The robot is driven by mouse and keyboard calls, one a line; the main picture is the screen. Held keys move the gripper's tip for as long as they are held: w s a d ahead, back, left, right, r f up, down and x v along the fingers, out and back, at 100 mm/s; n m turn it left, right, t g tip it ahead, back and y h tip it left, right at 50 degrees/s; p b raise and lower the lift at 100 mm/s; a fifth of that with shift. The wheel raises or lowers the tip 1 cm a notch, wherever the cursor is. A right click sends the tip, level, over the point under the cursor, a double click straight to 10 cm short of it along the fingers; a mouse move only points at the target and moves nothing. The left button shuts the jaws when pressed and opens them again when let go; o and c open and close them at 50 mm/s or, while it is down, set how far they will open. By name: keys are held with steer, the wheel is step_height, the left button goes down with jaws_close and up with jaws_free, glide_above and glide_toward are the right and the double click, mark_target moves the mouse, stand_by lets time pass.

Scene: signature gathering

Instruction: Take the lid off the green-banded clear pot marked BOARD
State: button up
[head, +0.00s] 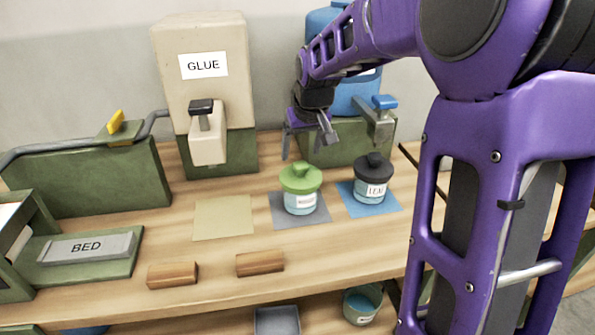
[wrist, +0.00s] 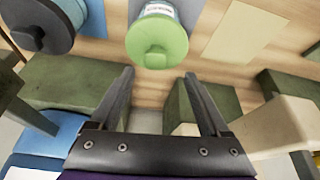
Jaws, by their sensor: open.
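The clear pot with a green lid (head: 300,177) stands on a grey mat (head: 282,220). Its pale blue body (head: 301,209) carries a white label too small to read. The lid is on, with a knob on top. In the wrist view the green lid (wrist: 157,42) lies just beyond the fingertips, centred between them. My gripper (head: 308,148) is open and empty, above and behind the pot, apart from the lid. Its two dark fingers (wrist: 159,76) show spread in the wrist view.
The GLUE dispenser (head: 205,85) and a blue tank (head: 322,25) stand behind. A tan mat (head: 223,216) is empty. Two wooden blocks (head: 172,275) lie in front.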

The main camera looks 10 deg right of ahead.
mark_target(301, 164)
steer(key=shift+d+x, duration=0.2)
steer(key=shift+x, duration=1.15)
steer(key=shift+d+x, duration=0.2)
steer(key=shift+x, duration=1.2)
steer(key=shift+c, duration=0.3)
jaws_close()
